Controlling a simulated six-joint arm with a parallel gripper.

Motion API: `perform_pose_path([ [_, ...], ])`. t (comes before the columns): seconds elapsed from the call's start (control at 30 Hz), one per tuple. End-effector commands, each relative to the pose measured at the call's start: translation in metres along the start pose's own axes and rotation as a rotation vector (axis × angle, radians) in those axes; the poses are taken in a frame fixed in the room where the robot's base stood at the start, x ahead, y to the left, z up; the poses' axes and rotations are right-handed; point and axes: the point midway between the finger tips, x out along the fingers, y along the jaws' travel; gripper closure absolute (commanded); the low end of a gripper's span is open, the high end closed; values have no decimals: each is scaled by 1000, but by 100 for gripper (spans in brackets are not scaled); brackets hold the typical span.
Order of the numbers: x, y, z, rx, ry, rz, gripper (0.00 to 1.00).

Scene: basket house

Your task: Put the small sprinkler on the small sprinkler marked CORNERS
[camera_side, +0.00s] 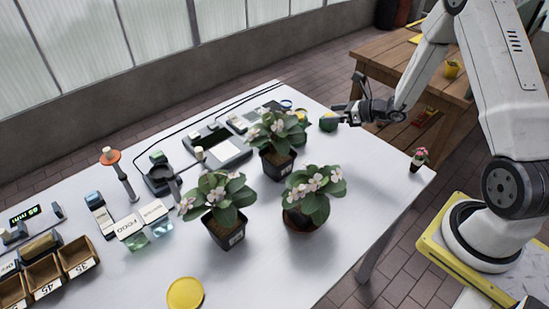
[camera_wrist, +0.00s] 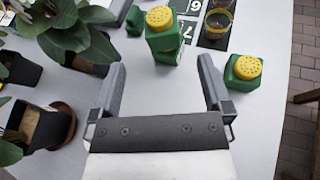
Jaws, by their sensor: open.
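Small sprinklers with green bodies and yellow dotted heads show in the wrist view. One sprinkler (camera_wrist: 163,45) stands ahead of my gripper (camera_wrist: 163,82), roughly in line with the gap between the fingers. Another sprinkler (camera_wrist: 243,72) is just right of the right finger. My gripper is open, and the gap between its fingers is empty. In the side view, my gripper (camera_side: 345,112) is low at the table's far right edge, beside a green sprinkler (camera_side: 328,123). I cannot read the word CORNERS on anything.
Potted flowering plants (camera_side: 225,205) stand mid-table; one pot (camera_wrist: 40,125) is close to my left finger. A yellow-rimmed cup (camera_wrist: 217,20) sits on a dark numbered card ahead. A small potted flower (camera_side: 419,157) stands at the right corner. The front right table is clear.

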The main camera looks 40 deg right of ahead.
Motion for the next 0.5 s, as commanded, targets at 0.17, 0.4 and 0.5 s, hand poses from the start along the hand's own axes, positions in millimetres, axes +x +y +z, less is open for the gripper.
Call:
perform_pose_path([
  [0.17,0,1,0,-2,1,2,0],
  [0.4,3,24,4,-87,52,83,0],
  [0.5,3,48,7,-174,101,163,0],
])
